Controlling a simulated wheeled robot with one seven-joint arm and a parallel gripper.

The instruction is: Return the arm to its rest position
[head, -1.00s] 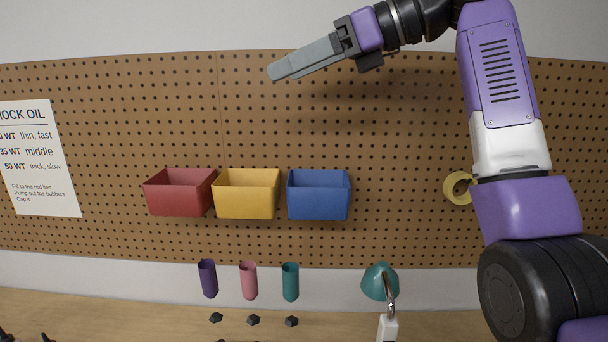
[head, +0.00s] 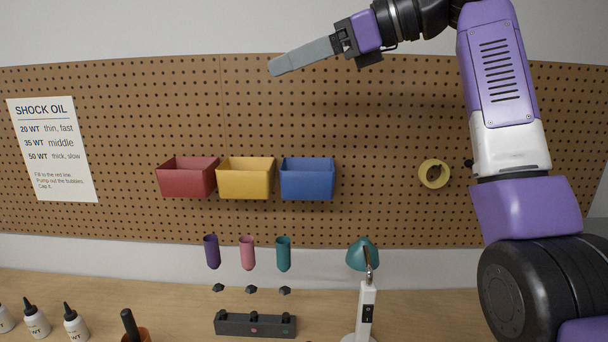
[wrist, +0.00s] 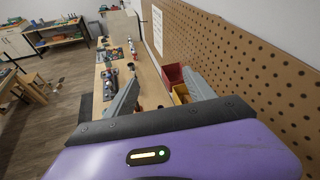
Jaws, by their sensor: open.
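My gripper (head: 300,57) is raised at the top of the head view, in front of the upper edge of the pegboard and above the bins. Its grey fingers point left and slightly down. In the wrist view my gripper (wrist: 162,97) shows two grey fingers spread apart with nothing between them. My purple, white and black arm is folded along the right side of the head view.
Red (head: 186,180), yellow (head: 245,181) and blue (head: 307,182) bins hang on the pegboard (head: 120,120). Below stand a black block (head: 255,325), a teal-shaded lamp (head: 362,255) and bottles (head: 75,325) on the bench (head: 180,292). Air around my gripper is clear.

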